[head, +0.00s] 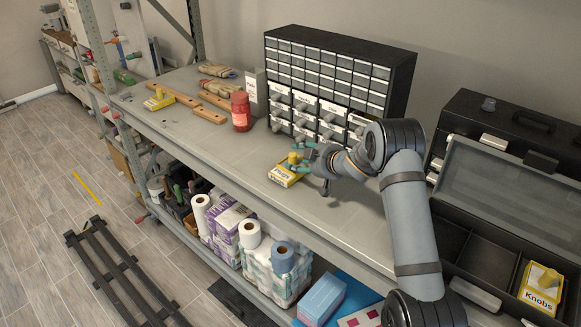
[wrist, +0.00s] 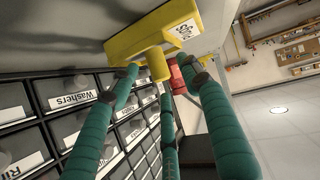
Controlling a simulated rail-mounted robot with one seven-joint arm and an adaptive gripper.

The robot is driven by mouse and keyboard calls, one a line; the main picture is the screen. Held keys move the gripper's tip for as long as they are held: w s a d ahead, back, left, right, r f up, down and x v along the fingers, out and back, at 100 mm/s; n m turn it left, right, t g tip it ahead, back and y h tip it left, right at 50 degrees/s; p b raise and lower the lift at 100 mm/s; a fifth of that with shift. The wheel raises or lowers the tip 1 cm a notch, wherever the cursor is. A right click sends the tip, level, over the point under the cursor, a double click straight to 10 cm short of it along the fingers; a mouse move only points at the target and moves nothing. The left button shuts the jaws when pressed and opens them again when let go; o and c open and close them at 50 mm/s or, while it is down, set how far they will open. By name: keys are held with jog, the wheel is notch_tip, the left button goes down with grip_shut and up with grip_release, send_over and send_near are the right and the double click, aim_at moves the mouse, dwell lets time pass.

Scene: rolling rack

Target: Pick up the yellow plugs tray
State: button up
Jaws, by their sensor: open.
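A yellow tray (head: 284,176) with a white label and an upright yellow knob lies on the shelf top near its front edge. I cannot read its label for sure. My gripper (head: 307,158), with teal fingers, is open at this tray, just right of its knob in the head view. In the wrist view the tray (wrist: 155,34) appears upside down at the top, and the fingers of my gripper (wrist: 166,82) spread around its knob. I cannot tell whether they touch it. Another yellow tray (head: 158,101) lies at the far left of the shelf.
A black drawer cabinet (head: 340,68) stands behind the tray. A red jar (head: 240,112) and wooden pieces (head: 205,113) are to the left. At right, an open black toolbox (head: 470,235) holds a yellow "Knobs" tray (head: 541,287). The shelf top around the tray's left side is clear.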

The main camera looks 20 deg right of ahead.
jog(key=shift+x, duration=0.95)
jog(key=c, duration=1.1)
grip_shut()
